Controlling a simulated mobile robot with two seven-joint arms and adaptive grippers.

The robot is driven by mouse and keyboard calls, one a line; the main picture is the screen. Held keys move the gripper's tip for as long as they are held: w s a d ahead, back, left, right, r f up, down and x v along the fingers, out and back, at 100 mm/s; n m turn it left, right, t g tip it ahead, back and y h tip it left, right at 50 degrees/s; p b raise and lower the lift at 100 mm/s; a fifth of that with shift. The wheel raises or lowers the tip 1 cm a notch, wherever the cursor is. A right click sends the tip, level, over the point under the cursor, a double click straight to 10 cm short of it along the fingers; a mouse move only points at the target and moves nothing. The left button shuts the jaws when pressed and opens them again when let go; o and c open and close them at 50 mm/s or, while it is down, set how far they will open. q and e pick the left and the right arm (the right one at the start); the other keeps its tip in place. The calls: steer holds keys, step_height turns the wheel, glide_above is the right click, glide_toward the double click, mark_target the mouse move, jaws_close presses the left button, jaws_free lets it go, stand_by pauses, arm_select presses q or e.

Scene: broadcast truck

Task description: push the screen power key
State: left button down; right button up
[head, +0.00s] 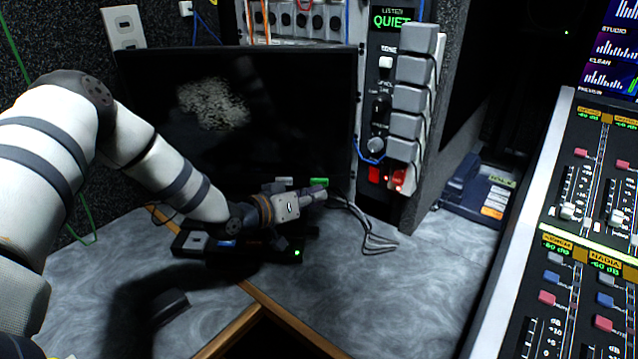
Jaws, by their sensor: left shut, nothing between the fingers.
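The screen (290,110) is a wide black monitor at the back of the desk. Its face is dark, with a grey speckled reflection at the upper left. My left gripper (318,193) is shut and empty, in front of the screen's lower edge towards its right side. A small green patch (319,182) and a pale patch beside it show just above the gripper. I cannot tell whether either is the power key, or whether the fingers touch anything. My arm and gripper hide part of the lower edge. My right gripper is not in view.
A flat black box (260,249) with a green light lies under my left gripper. Loose grey cables (372,238) lie to its right. A rack panel with a row of grey blocks (408,125) stands right of the screen. A mixing console (570,260) fills the right side.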

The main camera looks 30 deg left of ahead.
arm_select(q)
steer(key=shift+s+d+r, duration=0.2)
steer(key=shift+s+r, duration=0.05)
steer(key=shift+s+d, duration=0.1)
steer(key=shift+s, duration=0.1)
steer(key=shift+f, duration=0.2)
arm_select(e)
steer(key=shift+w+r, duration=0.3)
arm_select(q)
steer(key=shift+s, duration=0.1)
